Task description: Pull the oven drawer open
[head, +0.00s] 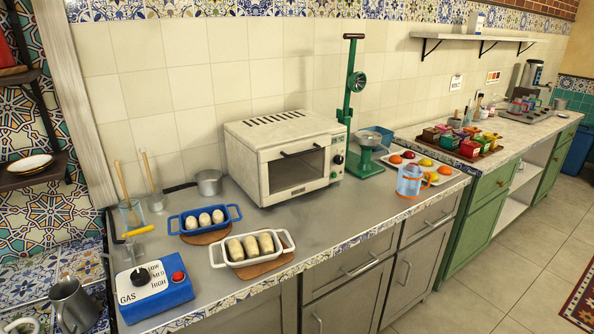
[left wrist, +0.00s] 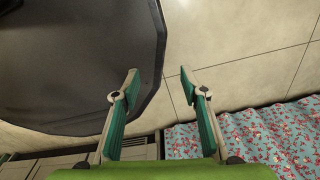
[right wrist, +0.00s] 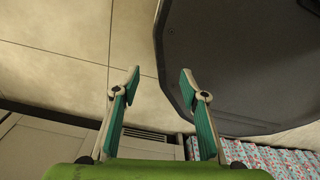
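A cream countertop oven (head: 285,158) stands on the metal counter, left of the green scale-like stand. Drawers with bar handles are in the grey cabinet front (head: 360,262) below the counter. Neither gripper shows in the head view. My left gripper (left wrist: 159,72) is open and empty in the left wrist view, over the floor. My right gripper (right wrist: 160,72) is open and empty in the right wrist view, also over the floor. Neither touches the oven.
A floral cloth (left wrist: 245,135) shows in both wrist views.

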